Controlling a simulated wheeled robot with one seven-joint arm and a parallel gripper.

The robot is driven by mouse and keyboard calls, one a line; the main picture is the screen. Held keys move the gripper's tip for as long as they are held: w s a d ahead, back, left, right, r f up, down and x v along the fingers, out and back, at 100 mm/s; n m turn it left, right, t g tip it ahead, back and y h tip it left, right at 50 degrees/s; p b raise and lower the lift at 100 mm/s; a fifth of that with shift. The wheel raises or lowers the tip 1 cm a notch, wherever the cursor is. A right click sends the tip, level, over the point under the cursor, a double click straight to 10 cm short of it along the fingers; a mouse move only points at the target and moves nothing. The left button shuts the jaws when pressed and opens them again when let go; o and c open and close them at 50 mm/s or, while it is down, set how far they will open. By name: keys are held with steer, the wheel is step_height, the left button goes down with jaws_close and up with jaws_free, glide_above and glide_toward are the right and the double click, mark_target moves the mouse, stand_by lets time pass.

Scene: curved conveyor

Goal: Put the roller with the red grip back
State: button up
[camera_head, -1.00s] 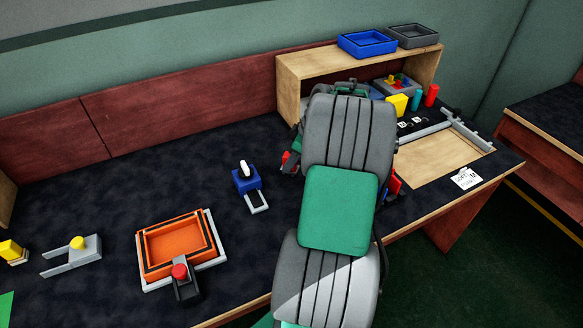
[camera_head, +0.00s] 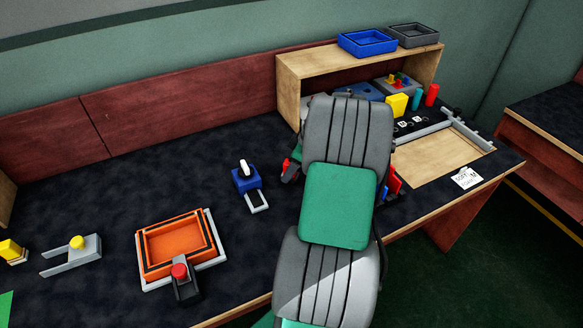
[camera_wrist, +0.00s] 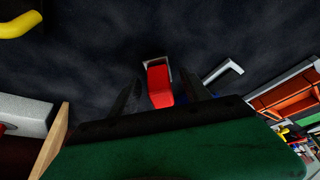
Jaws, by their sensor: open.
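A red grip (camera_wrist: 160,84) shows in the wrist view with a pale grey frame behind it. I cannot tell whether this is the roller's grip, as its lower part is hidden. My gripper (camera_wrist: 160,97) is open, with its two dark fingers on either side of the red grip and visible gaps between. Another red knob (camera_head: 179,271) stands on a dark holder at the front of the orange tray (camera_head: 205,270).
A blue piece with a white knob (camera_head: 246,179) and a grey fork with a yellow knob (camera_head: 88,250) stand on the dark bench. A wooden shelf (camera_head: 288,92) carries blue and grey trays. An orange tray (camera_wrist: 290,96) shows right in the wrist view. The bench's left middle is clear.

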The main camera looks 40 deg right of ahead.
steer(key=shift+r, duration=0.35)
steer(key=p+v, duration=0.1)
steer(key=v, duration=1.1)
steer(key=w+a+r+m+g, duration=0.1)
steer(key=w+a+m, duration=0.15)
steer(key=a, duration=1.55)
steer(key=s+a+f+m+h, duration=0.1)
steer(key=s+a+f, duration=0.1)
steer(key=s+a, duration=0.3)
steer(key=s+a+f+m+h, duration=0.1)
steer(key=s+a, duration=0.4)
steer(key=a, duration=0.5)
steer(key=shift+s+a+f+m+g, duration=0.15)
steer(key=shift+a+f+m+g, duration=0.15)
steer(key=shift+f+m, duration=0.3)
steer(key=w+p+v, duration=0.1)
steer(key=p+v, duration=0.4)
steer(key=v, duration=0.1)
steer(key=shift+w+r, duration=0.2)
steer(key=shift+w, duration=0.35)
